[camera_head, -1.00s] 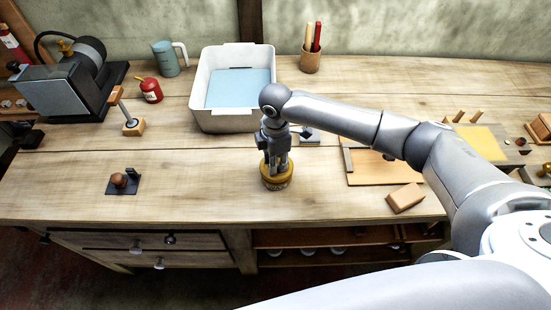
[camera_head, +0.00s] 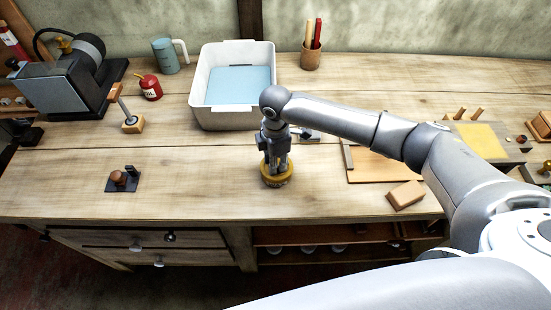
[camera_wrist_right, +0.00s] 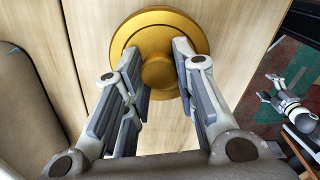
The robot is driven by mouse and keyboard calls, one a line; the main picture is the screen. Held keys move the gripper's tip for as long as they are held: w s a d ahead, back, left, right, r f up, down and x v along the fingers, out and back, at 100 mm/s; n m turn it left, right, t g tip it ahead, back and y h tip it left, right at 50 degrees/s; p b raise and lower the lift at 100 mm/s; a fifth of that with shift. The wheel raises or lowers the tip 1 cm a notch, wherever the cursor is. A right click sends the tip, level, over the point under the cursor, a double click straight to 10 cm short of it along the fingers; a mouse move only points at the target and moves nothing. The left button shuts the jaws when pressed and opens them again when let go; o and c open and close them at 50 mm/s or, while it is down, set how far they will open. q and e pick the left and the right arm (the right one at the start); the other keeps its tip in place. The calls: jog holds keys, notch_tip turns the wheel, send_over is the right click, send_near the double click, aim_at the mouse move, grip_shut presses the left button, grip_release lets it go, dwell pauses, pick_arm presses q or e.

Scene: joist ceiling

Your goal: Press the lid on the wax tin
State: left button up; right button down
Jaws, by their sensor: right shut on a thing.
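The round golden-yellow lid (camera_head: 267,172) sits on the wax tin (camera_head: 277,184) near the front edge of the bench, below the white tub. Little of the tin's side shows under the lid. In the right wrist view the lid (camera_wrist_right: 131,37) is a stepped disc with a round knob (camera_wrist_right: 158,73) at its middle. My right gripper (camera_head: 276,168) points straight down over the lid, its fingers on either side of the knob; it is shut on the lid's knob. The wrist view shows the fingers (camera_wrist_right: 161,76) reaching the lid.
The white tub (camera_head: 232,119) stands behind. A stamp-like tool on a dark plate (camera_head: 122,180) lies left. A wooden block (camera_head: 405,196) and a board (camera_head: 380,168) lie right. The bench is bare just left of the tin.

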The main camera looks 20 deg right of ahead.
jog(key=shift+f, duration=0.2)
jog(key=shift+f, duration=0.15)
jog(key=c, duration=1.1)
grip_release()
notch_tip(320, 180, up, 16)
jog(key=p, duration=0.2)
jog(key=shift+p, duration=0.4)
